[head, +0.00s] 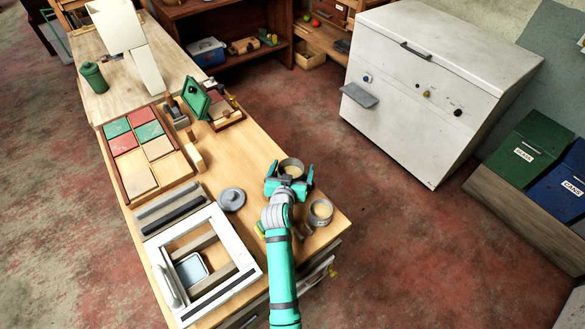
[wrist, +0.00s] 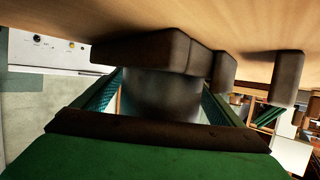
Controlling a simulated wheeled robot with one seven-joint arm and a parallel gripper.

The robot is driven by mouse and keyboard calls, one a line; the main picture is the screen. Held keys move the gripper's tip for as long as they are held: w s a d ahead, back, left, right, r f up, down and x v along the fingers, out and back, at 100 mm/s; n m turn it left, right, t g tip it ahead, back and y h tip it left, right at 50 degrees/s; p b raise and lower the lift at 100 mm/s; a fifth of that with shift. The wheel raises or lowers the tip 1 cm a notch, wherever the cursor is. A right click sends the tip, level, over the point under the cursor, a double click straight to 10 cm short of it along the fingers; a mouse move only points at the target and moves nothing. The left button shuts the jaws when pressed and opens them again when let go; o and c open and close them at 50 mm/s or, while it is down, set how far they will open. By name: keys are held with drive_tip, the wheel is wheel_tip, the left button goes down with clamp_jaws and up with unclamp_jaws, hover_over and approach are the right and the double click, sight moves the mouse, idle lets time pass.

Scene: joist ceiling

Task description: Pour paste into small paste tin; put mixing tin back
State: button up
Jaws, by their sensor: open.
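My gripper (head: 290,181) is open, low over the right part of the bench, with its fingers on either side of a round grey tin (head: 291,167). In the wrist view a grey cylinder, the same tin (wrist: 165,95), stands between the teal fingers; whether they touch it is hidden. A second grey tin (head: 320,212) with pale contents stands upright near the bench's right edge, right of my arm. I cannot tell which tin is the mixing tin and which is the paste tin.
A round grey lid-like piece (head: 231,199) lies left of my gripper. A white frame (head: 236,250) and a tray of coloured blocks (head: 128,185) fill the left side. A green-faced device (head: 196,101) stands farther back. Bare wood (head: 240,150) lies behind my gripper.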

drive_tip(key=v, duration=1)
drive_tip(key=shift+s+r, duration=0.2)
drive_tip(key=shift+s, duration=0.15)
